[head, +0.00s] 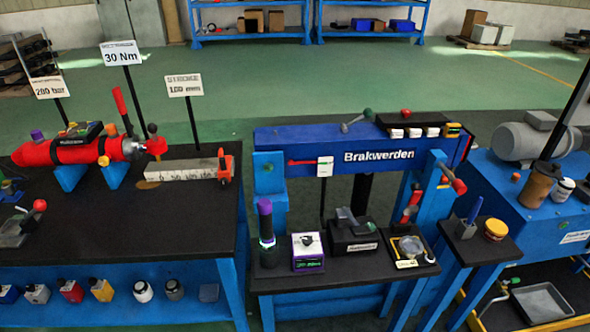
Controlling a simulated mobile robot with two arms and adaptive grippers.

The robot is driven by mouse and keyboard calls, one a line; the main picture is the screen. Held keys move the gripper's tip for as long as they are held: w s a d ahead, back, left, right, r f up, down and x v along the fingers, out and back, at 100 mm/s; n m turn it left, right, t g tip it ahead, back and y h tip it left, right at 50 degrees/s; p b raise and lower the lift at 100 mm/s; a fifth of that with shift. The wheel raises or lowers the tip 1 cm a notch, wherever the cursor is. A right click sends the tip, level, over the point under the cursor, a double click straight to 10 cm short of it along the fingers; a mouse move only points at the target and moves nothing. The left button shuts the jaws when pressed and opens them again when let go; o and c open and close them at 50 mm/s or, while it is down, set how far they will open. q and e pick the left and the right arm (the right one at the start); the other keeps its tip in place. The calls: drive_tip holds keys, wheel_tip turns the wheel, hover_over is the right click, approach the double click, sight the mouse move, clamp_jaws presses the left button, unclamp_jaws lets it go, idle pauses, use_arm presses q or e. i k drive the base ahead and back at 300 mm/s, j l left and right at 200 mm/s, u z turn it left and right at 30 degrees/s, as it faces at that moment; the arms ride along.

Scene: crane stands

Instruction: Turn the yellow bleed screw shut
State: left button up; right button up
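A red hydraulic cylinder (75,151) lies on blue saddles on the black left bench in the head view. A red lever (122,108) rises beside the right end of the cylinder. Neither of my grippers is in view.
Signs on thin posts (122,54) stand behind the cylinder. A grey scale block (186,170) lies to its right on the bench (190,225). A blue press frame (300,140) with a tool shelf stands at the centre. The bench front is mostly clear.

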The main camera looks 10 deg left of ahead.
sight(104, 160)
drive_tip(key=u, duration=1.6)
drive_tip(key=i+j+z, duration=0.2)
drive_tip(key=j+z, duration=0.2)
